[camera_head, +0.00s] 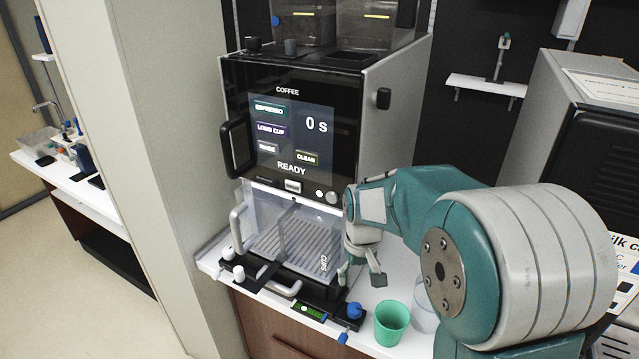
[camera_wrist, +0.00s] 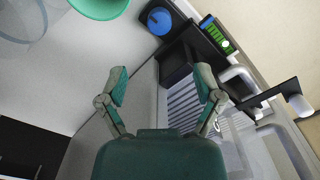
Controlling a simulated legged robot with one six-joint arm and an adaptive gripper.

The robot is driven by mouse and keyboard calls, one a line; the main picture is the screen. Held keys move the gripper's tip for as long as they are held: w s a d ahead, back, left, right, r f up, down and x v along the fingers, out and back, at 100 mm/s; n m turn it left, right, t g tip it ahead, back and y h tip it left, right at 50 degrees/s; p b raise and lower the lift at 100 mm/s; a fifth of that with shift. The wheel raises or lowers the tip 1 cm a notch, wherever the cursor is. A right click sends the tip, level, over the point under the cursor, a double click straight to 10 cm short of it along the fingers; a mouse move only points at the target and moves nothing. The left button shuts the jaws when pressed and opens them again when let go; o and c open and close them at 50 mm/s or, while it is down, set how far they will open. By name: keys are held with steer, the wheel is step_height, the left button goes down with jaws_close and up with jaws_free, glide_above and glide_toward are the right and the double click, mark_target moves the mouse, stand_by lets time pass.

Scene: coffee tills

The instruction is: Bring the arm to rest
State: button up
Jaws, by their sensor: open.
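My gripper (camera_head: 360,272) is at the end of my teal and grey arm, in front of the right side of the coffee machine (camera_head: 290,130) and above the white counter. In the wrist view my gripper (camera_wrist: 163,92) has its two fingers spread wide apart. Nothing is between them. The green cup (camera_head: 391,322) stands on the counter to the right of and nearer than my gripper. It also shows at the top edge of the wrist view (camera_wrist: 100,8). A clear cup (camera_head: 425,316) stands beside it, partly hidden by my arm.
The machine's screen reads READY and 0 s. Its clear front guard (camera_head: 290,232) stands before the ribbed drip tray (camera_head: 285,255). A blue knob (camera_head: 354,310) and a small green display (camera_head: 310,311) are at the counter front. A dark appliance (camera_head: 600,130) stands at the right.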

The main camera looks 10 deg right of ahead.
steer(key=s+r+m+t, duration=0.1)
steer(key=s+r+t, duration=0.1)
steer(key=s+r, duration=0.4)
steer(key=s+r+t, duration=0.3)
steer(key=s+r, duration=0.4)
steer(key=s, duration=0.8)
steer(key=shift+m+t, duration=0.3)
steer(key=shift+m, duration=0.1)
